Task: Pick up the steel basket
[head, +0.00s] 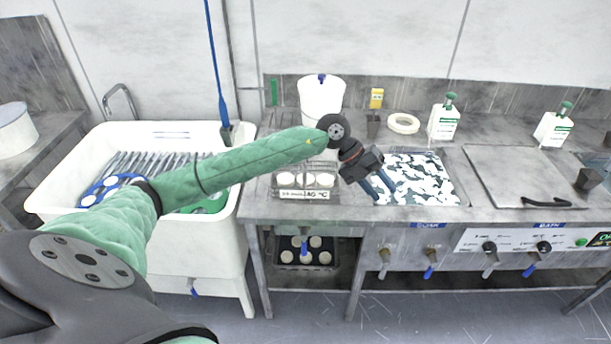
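The steel basket (306,193) stands on the counter, left of the middle. It is a low wire-sided basket with several white round pieces in it and a label on its front. My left arm reaches over from the left and crosses above its back edge. My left gripper (381,193) points down just right of the basket, near the left edge of the ice-filled bath. Its two dark blue fingers are a little apart with nothing seen between them, and they do not touch the basket. My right gripper is out of view.
A white sink (90,207) is at left. A white bucket (320,97) stands behind the basket. The ice bath (420,165) lies right of the gripper, with a steel lid (520,170) beyond. White bottles (443,122) and a tape ring (403,123) stand behind.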

